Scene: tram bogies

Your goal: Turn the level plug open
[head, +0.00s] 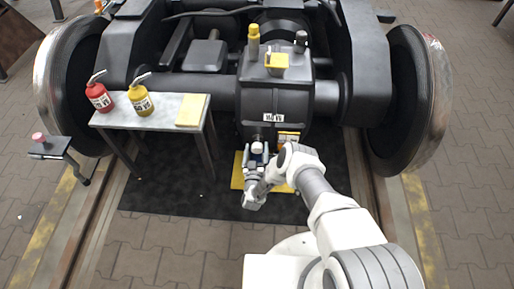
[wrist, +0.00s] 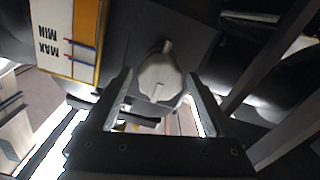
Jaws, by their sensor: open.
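The level plug (wrist: 160,82) is a pale grey, rounded knob with a small tab at its top in the wrist view. It sits on the dark housing face. In the head view the plug (head: 257,147) shows small and pale on the front of the gearbox. My gripper (wrist: 159,76) is open, its fingers on either side of the plug with a visible gap at each side. In the head view my gripper (head: 257,158) is low in front of the gearbox. Whether the fingertips reach past the plug I cannot tell.
A MIN/MAX level gauge (wrist: 68,38) is beside the plug. A side table (head: 150,112) holds a red oil can (head: 98,97), a yellow oil can (head: 141,100) and a yellow pad (head: 192,109). A yellow tray (head: 237,171) lies below. Wheels flank the bogie.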

